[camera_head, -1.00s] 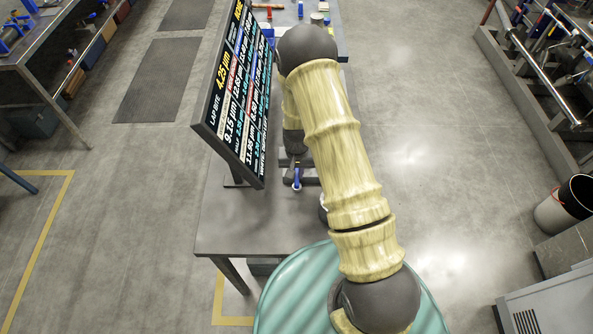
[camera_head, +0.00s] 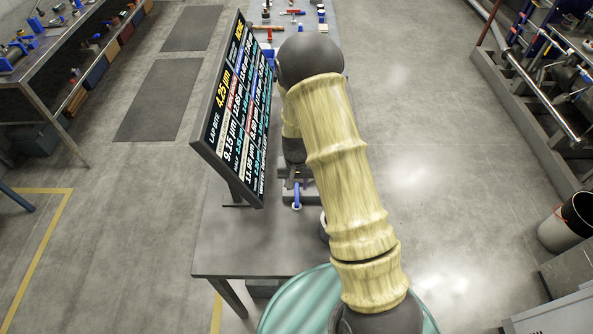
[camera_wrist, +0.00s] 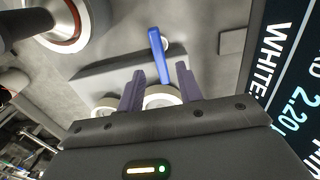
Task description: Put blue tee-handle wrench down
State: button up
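A blue bar (camera_wrist: 157,48), which looks like the tee-handle wrench, shows in the wrist view just beyond my gripper (camera_wrist: 160,70). Its near end lies between the two dark fingertips, with a gap visible on each side, so the fingers stand apart and do not close on it. The blue piece also shows in the head view (camera_head: 297,196), on or just above a grey block on the table (camera_head: 240,250). In the head view my arm hides most of my gripper. I cannot tell how much of the wrench is hidden.
A large display screen (camera_head: 232,110) stands close on the left of the arm. A pale round part (camera_wrist: 163,97) lies below the fingers in the wrist view. Several tools lie at the table's far end. A teal rounded surface (camera_head: 300,305) is at the front. The table's front left is clear.

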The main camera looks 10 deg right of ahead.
notch_tip(320, 180, up, 8)
jog(key=b, duration=0.2)
jog(key=shift+f, duration=0.1)
dwell(0.5)
jog(key=s+d+r+n+t, duration=0.1)
jog(key=s+r, duration=0.4)
jog(key=s, duration=0.3)
jog(key=s+d+r+n+t, duration=0.1)
jog(key=s+d+r, duration=0.1)
jog(key=s+r, duration=0.4)
jog(key=shift+s+d+r+t, duration=0.2)
jog(key=shift+s+r+t, duration=0.1)
jog(key=shift+s, duration=0.9)
jog(key=shift+f+b, duration=0.75)
jog(key=shift+b, duration=0.15)
